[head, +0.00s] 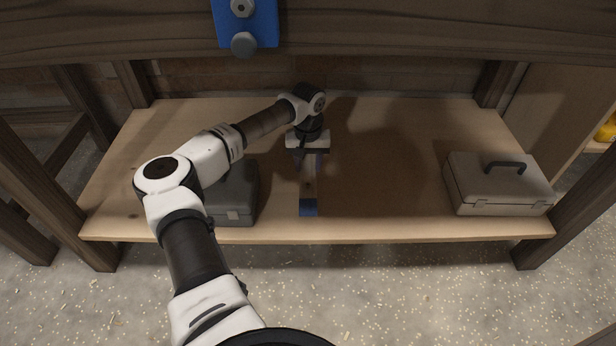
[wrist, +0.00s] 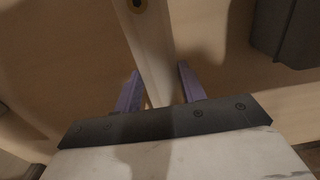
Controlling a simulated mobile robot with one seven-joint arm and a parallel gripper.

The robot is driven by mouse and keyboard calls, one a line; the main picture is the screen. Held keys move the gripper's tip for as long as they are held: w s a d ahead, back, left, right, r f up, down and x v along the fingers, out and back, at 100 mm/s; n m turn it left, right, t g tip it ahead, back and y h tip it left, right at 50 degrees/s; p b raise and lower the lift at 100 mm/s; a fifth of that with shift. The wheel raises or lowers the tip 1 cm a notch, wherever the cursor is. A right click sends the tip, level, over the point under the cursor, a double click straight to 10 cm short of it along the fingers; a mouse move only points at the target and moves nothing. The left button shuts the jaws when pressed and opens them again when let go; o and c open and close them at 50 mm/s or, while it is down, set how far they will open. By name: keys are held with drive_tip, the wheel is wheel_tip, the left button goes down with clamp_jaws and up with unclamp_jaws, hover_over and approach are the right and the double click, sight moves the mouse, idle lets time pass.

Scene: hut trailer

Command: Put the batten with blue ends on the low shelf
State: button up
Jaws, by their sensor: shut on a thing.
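The batten with blue ends (head: 308,188) is on or just above the low shelf (head: 380,180), with its length running from the back toward the front edge. Its near blue end (head: 308,207) shows close to the front edge; its far end is hidden under my gripper. My gripper (head: 308,163) points down over the shelf with its fingers on either side of the batten, shut on it. In the wrist view the batten (wrist: 152,50) runs between the two purple fingers (wrist: 158,92). I cannot tell whether the batten touches the shelf.
A dark grey toolbox (head: 235,195) stands on the shelf left of the batten, partly behind my arm. A lighter grey case (head: 498,183) stands at the right end. The shelf between batten and case is clear. A thick wooden beam (head: 400,35) crosses above, with a blue clamp-like part (head: 246,20).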

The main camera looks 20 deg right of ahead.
sight(308, 167)
drive_tip(key=shift+f+b, duration=0.75)
drive_tip(key=shift+f, duration=1.35)
drive_tip(key=shift+f, duration=0.1)
drive_tip(key=o, duration=1.1)
drive_tip(key=shift+c, duration=0.2)
wheel_tip(308, 167, up, 12)
drive_tip(key=p, duration=0.5)
drive_tip(key=shift+s, duration=0.1)
